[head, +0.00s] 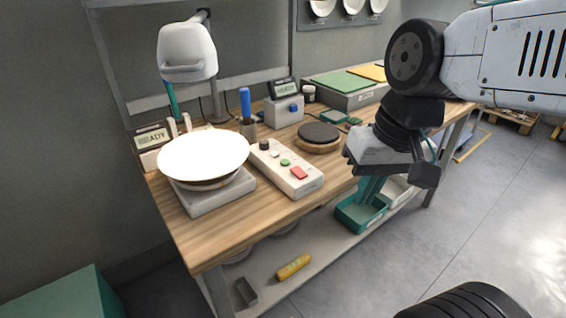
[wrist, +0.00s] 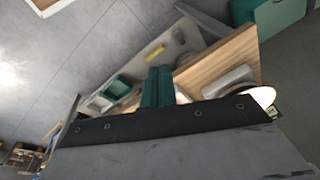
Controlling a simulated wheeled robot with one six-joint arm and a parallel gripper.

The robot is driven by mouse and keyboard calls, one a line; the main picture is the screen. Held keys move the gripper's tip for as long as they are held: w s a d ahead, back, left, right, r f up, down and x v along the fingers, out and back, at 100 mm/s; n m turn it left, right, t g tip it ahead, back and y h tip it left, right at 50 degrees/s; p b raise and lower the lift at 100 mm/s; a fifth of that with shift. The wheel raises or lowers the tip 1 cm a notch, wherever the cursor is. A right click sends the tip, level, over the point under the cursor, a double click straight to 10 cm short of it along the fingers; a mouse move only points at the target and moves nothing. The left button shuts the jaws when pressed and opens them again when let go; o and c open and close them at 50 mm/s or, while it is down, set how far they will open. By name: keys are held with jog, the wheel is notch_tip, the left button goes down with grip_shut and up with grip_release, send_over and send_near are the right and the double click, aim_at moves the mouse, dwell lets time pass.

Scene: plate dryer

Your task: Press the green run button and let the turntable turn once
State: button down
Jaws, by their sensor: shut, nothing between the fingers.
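The white control box (head: 280,170) lies on the wooden bench top with a black knob, a green button (head: 285,162) and a red button (head: 298,172). Left of it, a bright white plate (head: 203,153) sits on the turntable, whose grey base (head: 222,197) shows below. The plate's edge also shows in the wrist view (wrist: 264,97). My gripper (head: 368,197) is shut and empty, pointing down off the bench's front edge, to the right of the control box and apart from it. Its teal fingers show together in the wrist view (wrist: 157,88); the buttons are hidden there.
A white dryer head (head: 187,55) hangs over the plate. A display (head: 152,137) ending in "EADY" stands behind the plate. A blue-handled tool (head: 245,103), a small display box (head: 284,111) and a dark round pad (head: 319,133) stand farther back. A green bin (head: 360,218) is on the lower shelf.

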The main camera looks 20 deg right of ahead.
jog(key=w+a+m+t+y, duration=0.1)
jog(key=w+a+m+y, duration=0.25)
jog(key=w, duration=0.55)
jog(key=m+t, duration=0.5)
jog(key=m, duration=1.1)
send_over(288, 163)
notch_tip(288, 163, down, 5)
jog(key=shift+d, duration=0.1)
jog(key=shift+f, duration=4.45)
jog(key=shift+f, duration=0.15)
jog(key=shift+f, duration=0.25)
